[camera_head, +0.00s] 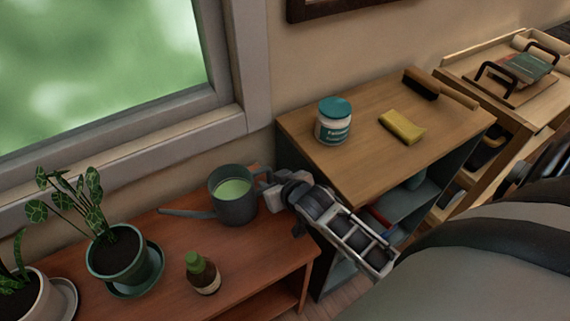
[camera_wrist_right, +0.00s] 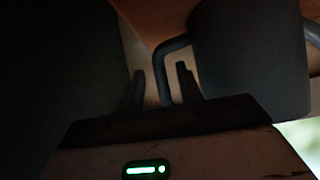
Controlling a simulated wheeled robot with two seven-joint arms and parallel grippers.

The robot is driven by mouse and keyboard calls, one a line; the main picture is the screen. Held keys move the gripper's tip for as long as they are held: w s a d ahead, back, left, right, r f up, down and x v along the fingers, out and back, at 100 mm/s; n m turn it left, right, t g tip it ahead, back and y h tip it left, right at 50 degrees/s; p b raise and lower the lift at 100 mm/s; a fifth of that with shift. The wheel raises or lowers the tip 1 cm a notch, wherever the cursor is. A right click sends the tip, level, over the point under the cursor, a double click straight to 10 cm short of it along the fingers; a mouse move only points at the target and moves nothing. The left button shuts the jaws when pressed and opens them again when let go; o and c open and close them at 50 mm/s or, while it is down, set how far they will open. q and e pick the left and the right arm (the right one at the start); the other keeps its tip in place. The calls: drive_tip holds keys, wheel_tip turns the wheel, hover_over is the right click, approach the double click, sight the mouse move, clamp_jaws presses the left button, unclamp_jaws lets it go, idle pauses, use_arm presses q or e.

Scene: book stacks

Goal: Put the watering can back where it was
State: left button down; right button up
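The dark grey watering can (camera_head: 236,207) stands on the reddish wooden bench (camera_head: 245,260) below the window. It is upright, with green inside and its long spout pointing left. My right gripper (camera_head: 268,187) is at the can's right side, at its handle. In the right wrist view, the can's thin curved handle (camera_wrist_right: 163,75) passes between the two fingers of my right gripper (camera_wrist_right: 162,88). The fingers stand apart, with a visible gap beside the handle, so the gripper looks open around it. My left gripper is not in view.
A potted plant (camera_head: 118,255) on a saucer and a brown bottle with a green cap (camera_head: 203,273) stand left of the can. A wooden-topped shelf (camera_head: 365,165) with a jar (camera_head: 333,122), yellow sponge (camera_head: 401,127) and brush (camera_head: 421,84) stands right. Bare bench lies in front of the can.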

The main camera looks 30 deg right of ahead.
drive_tip(key=p+v, duration=0.1)
drive_tip(key=v, duration=0.8)
drive_tip(key=s+a+f+n+y, duration=0.1)
drive_tip(key=s+a, duration=0.1)
drive_tip(key=a, duration=0.1)
drive_tip(key=s+a+f+n+y, duration=0.1)
drive_tip(key=s+a, duration=0.2)
drive_tip(key=a, duration=0.1)
drive_tip(key=s+a+f+n+y, duration=0.1)
drive_tip(key=s+a, duration=0.2)
drive_tip(key=shift+s+a+f+g, duration=0.1)
drive_tip(key=shift+s+a+g, duration=0.1)
drive_tip(key=shift+a+g, duration=0.15)
